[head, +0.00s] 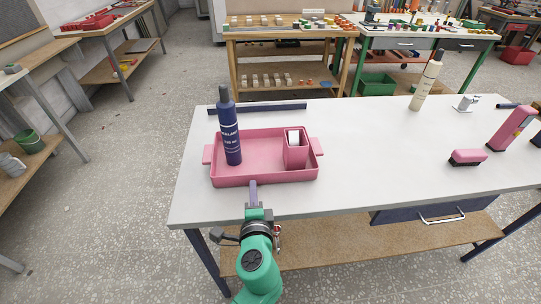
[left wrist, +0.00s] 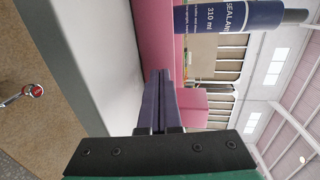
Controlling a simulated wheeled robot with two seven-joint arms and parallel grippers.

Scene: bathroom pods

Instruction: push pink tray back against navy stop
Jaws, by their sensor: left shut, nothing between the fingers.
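The pink tray (head: 265,178) sits on the white table, with a handle at each end. A navy sealant bottle (head: 229,135) stands in its left part, and a pink holder (head: 296,155) with something white in its top stands at its right. The navy stop (head: 285,107) is a low bar behind the tray; a strip of white table shows between them. My left gripper (head: 253,184) is shut and empty, its fingertips at the tray's front wall, left of the middle. In the left wrist view the fingertips (left wrist: 158,74) reach the pink wall (left wrist: 158,30); contact is unclear.
The white table (head: 370,150) is clear just right of the tray. A drawer (head: 420,212) hangs under the front edge.

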